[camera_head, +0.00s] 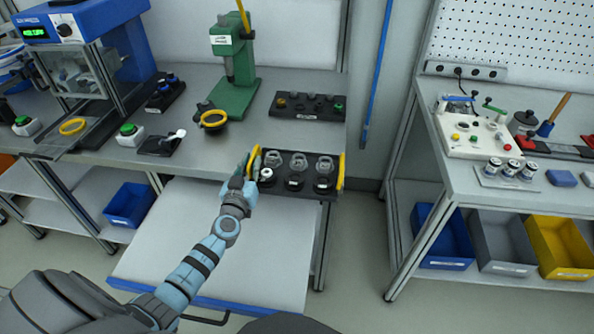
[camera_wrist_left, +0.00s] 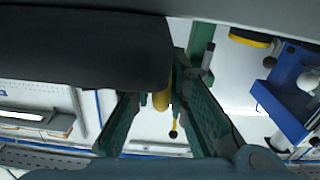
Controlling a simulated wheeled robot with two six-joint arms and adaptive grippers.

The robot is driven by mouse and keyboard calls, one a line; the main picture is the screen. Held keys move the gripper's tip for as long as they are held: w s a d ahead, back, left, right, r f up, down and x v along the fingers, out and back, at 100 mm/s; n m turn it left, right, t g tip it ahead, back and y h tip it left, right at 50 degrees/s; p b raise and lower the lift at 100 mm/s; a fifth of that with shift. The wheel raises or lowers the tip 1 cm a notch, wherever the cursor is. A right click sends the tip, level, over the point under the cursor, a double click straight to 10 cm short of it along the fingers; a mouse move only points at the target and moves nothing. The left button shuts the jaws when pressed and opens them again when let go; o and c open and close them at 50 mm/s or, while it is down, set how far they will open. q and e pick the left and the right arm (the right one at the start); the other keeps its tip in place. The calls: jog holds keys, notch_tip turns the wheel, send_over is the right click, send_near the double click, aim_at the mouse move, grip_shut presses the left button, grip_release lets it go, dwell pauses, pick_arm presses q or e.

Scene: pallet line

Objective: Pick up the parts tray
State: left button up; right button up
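The parts tray (camera_head: 308,186) is a black tray with a yellow handle at each end, at the front edge of the grey workbench in the head view. It holds several clear-topped and dark round parts. My left gripper (camera_head: 252,166) is at the tray's left yellow handle (camera_head: 254,158). In the left wrist view the fingers (camera_wrist_left: 160,105) stand on either side of the yellow handle (camera_wrist_left: 161,100), apparently with a gap, and the dark tray (camera_wrist_left: 85,50) hides part of one finger. The tray rests level. My right gripper is not in view.
A green press (camera_head: 236,65) stands behind the tray, with another black parts holder (camera_head: 310,105) to its right. A second bench (camera_head: 480,165) stands right, across a gap of bare floor.

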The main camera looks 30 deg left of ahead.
pick_arm(q)
jog(key=x, duration=0.3)
jog(key=shift+s, duration=0.1)
grip_shut()
jog(key=shift+r, duration=0.1)
